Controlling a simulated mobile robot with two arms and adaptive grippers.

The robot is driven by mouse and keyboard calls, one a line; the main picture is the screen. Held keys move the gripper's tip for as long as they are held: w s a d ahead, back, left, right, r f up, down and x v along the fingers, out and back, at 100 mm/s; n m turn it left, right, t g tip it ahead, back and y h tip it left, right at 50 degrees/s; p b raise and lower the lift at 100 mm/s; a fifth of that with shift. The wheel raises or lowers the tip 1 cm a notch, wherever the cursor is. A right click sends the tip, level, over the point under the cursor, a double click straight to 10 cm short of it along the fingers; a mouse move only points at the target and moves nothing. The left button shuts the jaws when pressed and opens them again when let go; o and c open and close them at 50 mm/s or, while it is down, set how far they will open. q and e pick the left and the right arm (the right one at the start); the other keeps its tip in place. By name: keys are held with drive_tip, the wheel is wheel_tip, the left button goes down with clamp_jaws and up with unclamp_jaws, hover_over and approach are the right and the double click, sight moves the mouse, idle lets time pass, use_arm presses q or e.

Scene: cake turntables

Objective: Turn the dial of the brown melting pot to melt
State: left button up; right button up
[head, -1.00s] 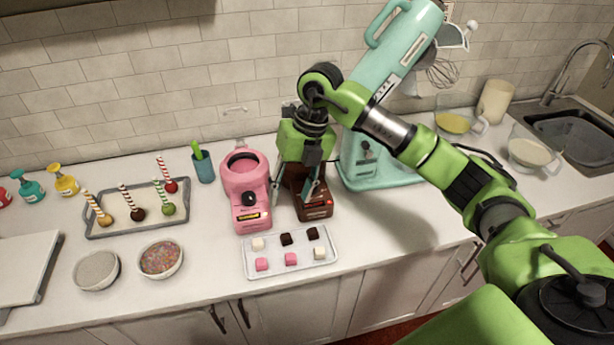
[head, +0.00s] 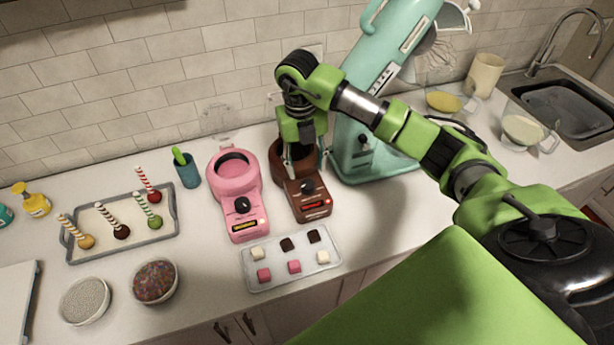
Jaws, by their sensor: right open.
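The brown melting pot (head: 316,210) stands on the counter between the pink melting pot and the mint mixer. Its black dial (head: 307,188) shows on the sloped front, above a small red-lit display. My right gripper (head: 290,168) points down over the pot's round bowl, behind the dial, and is open. It looks apart from the dial, and its fingers hide part of the bowl. Whether a finger touches the bowl I cannot tell. My left gripper is not in view.
The pink melting pot (head: 234,185) stands close on the left, the mint mixer (head: 372,150) close on the right. A tray (head: 285,270) with pink, white and brown cubes lies in front. A cake-pop tray (head: 118,237) and two bowls are at left.

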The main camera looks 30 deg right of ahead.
sight(307, 184)
wheel_tip(307, 184, down, 4)
drive_tip(key=shift+w+r+p, duration=0.1)
drive_tip(key=shift+r+p, duration=0.15)
drive_tip(key=shift+p, duration=0.3)
wheel_tip(307, 184, down, 3)
drive_tip(key=shift+d+r+p, duration=0.1)
drive_tip(key=shift+d+p, duration=0.05)
drive_tip(key=shift+p, duration=0.2)
drive_tip(key=shift+f, duration=0.25)
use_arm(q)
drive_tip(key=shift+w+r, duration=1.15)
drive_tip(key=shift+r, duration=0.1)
use_arm(e)
drive_tip(key=c, duration=1.1)
